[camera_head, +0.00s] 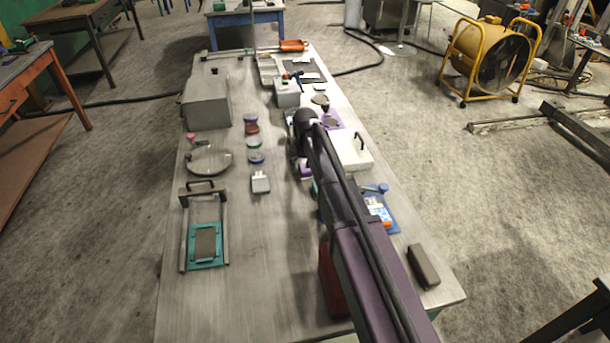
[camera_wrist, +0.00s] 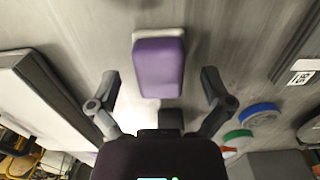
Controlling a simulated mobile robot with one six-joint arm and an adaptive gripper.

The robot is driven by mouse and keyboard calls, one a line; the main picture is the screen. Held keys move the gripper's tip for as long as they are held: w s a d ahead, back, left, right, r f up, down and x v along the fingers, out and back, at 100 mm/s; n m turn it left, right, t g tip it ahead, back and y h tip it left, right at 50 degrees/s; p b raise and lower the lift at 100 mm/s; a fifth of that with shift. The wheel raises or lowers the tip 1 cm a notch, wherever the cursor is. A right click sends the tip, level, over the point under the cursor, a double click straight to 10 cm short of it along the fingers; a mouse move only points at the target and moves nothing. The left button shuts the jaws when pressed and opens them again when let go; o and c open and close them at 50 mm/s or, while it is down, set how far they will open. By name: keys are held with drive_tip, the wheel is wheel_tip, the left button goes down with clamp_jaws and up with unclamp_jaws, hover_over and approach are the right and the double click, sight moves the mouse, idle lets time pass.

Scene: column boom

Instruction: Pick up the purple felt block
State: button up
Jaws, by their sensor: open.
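The purple felt block (camera_wrist: 158,68) lies on the grey table top in the wrist view, with a pale strip along its upper edge. My gripper (camera_wrist: 161,84) is open, with one finger to the left of the block and one to the right. Clear gaps show on both sides, and neither finger touches it. The height between fingertips and block is hard to judge. In the head view, a small purple patch of the block (camera_head: 305,171) shows beside my arm, which hides most of it and of my gripper.
A white case (camera_head: 352,150) with a dark handle stands close to the right of the block. Coloured discs (camera_head: 252,128) and a small grey-white item (camera_head: 260,183) lie to the left. A dark brown block (camera_head: 423,266) lies at the near right.

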drive_tip(key=shift+f, duration=0.15)
idle(0.5)
drive_tip(key=c, duration=1.2)
